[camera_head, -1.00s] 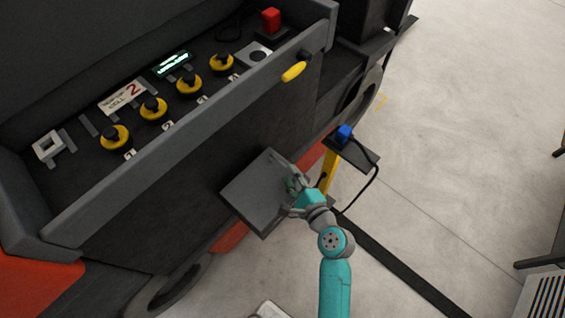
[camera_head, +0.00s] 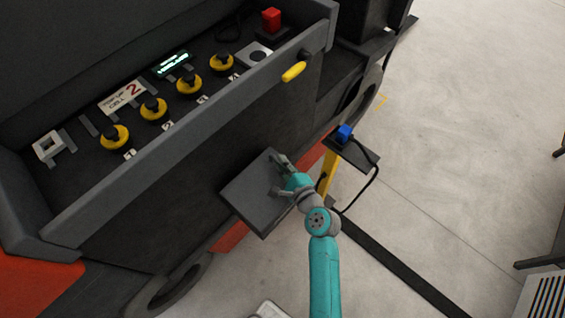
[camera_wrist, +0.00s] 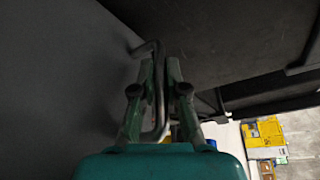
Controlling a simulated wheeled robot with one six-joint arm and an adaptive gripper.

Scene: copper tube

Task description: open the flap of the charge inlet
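The flap (camera_head: 250,200) is a square grey panel on the dark side of the machine, below the control shelf. Its flat face fills the left of the wrist view (camera_wrist: 60,80). A bent metal bar handle (camera_wrist: 160,125) stands out from that face. My gripper (camera_head: 278,175) is at the flap's right part. In the wrist view its two fingers (camera_wrist: 160,75) lie on either side of the bar, close together, and look shut on it. The exact contact at the fingertips is hard to see. The inlet behind the flap is not visible.
A yellow post (camera_head: 327,170) with a dark shelf and a blue plug (camera_head: 345,132) on a black cable stands just right of my gripper. The control shelf (camera_head: 180,150) overhangs above the flap. Open floor (camera_head: 450,170) lies to the right.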

